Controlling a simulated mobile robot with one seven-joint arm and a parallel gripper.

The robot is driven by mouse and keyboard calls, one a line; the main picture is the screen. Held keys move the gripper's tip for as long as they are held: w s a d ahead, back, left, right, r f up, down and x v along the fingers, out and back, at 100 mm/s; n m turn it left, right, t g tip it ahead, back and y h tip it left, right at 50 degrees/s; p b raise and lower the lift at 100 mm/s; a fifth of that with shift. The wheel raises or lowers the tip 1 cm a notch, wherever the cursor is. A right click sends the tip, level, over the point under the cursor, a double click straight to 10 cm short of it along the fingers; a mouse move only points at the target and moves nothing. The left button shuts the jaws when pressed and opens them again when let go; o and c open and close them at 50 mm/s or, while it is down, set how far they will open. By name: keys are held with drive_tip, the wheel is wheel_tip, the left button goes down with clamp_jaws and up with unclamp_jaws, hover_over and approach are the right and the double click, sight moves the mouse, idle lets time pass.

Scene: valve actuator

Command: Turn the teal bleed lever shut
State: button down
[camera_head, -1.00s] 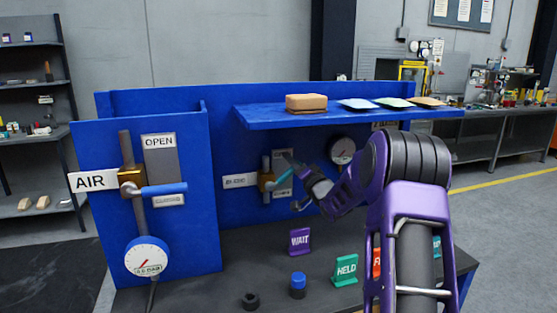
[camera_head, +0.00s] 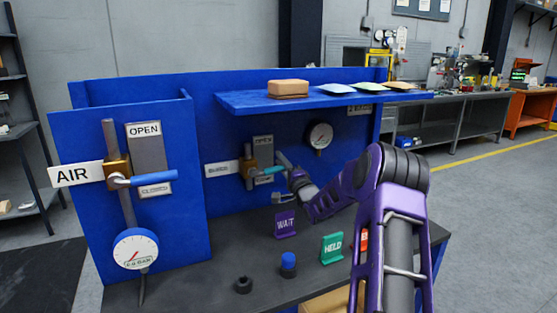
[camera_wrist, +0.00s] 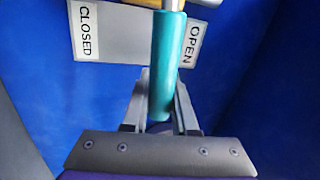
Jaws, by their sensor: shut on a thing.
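The teal bleed lever (camera_head: 270,170) sticks out to the right from a brass valve body (camera_head: 249,172) on the blue back panel, tilted slightly up. A plate behind it reads OPEN at the top and CLOSED at the bottom. My gripper (camera_head: 287,165) is at the lever's outer end. In the wrist view the teal lever (camera_wrist: 172,55) runs down between the two fingers of my gripper (camera_wrist: 160,100), which are shut on it. There the OPEN label (camera_wrist: 192,45) is right beside the lever and the CLOSED label (camera_wrist: 85,30) is farther left.
A blue shelf (camera_head: 240,101) with a brown block (camera_head: 288,88) overhangs the valve. A gauge (camera_head: 319,136) is to its right. Purple WAIT (camera_head: 286,224) and green HELD (camera_head: 332,247) signs stand on the bench below. The AIR valve's blue lever (camera_head: 155,178) is at the left.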

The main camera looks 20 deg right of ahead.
drive_tip(key=shift+f+m, duration=0.5)
drive_tip(key=shift+m, duration=0.2)
drive_tip(key=shift+f, duration=0.1)
drive_tip(key=c, duration=0.7)
unclamp_jaws()
drive_tip(key=s, duration=1.3)
drive_tip(key=shift+s+d+f, duration=0.1)
drive_tip(key=shift+d, duration=0.05)
